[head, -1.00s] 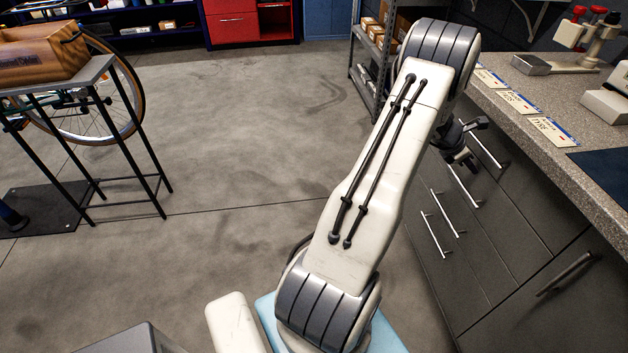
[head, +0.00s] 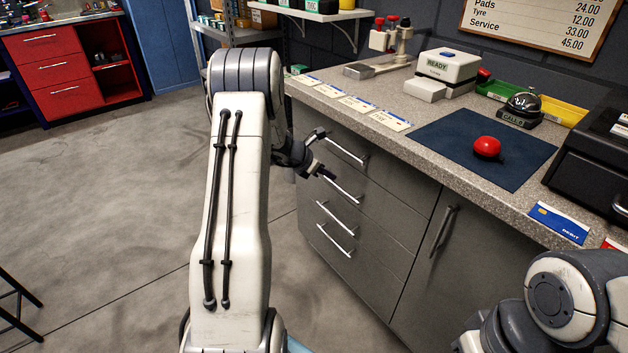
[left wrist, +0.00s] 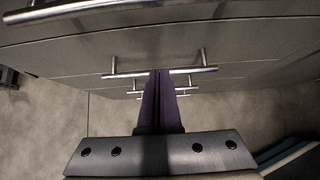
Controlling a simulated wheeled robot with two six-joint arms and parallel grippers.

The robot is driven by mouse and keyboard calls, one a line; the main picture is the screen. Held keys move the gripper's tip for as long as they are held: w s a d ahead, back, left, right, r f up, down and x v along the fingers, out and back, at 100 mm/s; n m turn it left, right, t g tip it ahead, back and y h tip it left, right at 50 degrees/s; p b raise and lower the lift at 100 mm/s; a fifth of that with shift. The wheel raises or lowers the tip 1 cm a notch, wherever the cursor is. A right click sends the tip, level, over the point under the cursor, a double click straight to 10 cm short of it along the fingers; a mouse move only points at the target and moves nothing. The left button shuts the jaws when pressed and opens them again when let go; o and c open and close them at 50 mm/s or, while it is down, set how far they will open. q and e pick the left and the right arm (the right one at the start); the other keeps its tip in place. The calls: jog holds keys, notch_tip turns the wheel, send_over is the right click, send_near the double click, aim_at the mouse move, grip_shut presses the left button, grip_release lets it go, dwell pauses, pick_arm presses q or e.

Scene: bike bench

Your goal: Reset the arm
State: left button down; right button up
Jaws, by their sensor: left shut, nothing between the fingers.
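My left arm reaches forward in the head view. Its left gripper (head: 327,173) hangs in front of the grey drawer cabinet (head: 385,195), below the worktop. In the left wrist view the two dark fingers (left wrist: 161,88) lie together with nothing between them. Metal drawer handles (left wrist: 160,73) show just beyond the fingertips; I cannot tell whether they touch. Part of my right arm (head: 560,300) shows at the bottom right of the head view, but its gripper is out of view.
The worktop (head: 425,95) carries a blue mat (head: 450,150) with a red ball-shaped object (head: 487,148), a READY box (head: 448,66), a call bell (head: 522,106), price cards (head: 357,104) and a dark machine (head: 595,160). Open floor (head: 110,190) lies to the left.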

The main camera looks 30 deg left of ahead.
pick_arm(q)
jog(key=p+v, duration=0.1)
jog(key=v, duration=0.7)
jog(key=shift+s+r, duration=0.2)
jog(key=shift+r, duration=0.15)
jog(key=s+d+r+m+g+h, duration=0.15)
jog(key=s+d+m, duration=0.35)
jog(key=d, duration=0.5)
jog(key=s+d+r+m+g, duration=0.2)
jog(key=d+m+g, duration=0.1)
jog(key=d+m, duration=0.55)
jog(key=s+d+r+m+g+h, duration=0.15)
jog(key=s+d+m, duration=0.3)
jog(key=d, duration=0.65)
jog(key=s+d+m+g+y, duration=0.1)
jog(key=s+d+m+y, duration=0.15)
jog(key=s+m, duration=0.75)
jog(key=s+d+m+g+y, duration=0.2)
jog(key=s+d+m, duration=0.1)
jog(key=s+m, duration=0.75)
notch_tip(320, 180, up, 19)
jog(key=p, duration=1.8)
jog(key=shift+s+a+m+t, duration=0.25)
jog(key=shift+s+m+t, duration=0.1)
jog(key=shift+m, duration=0.1)
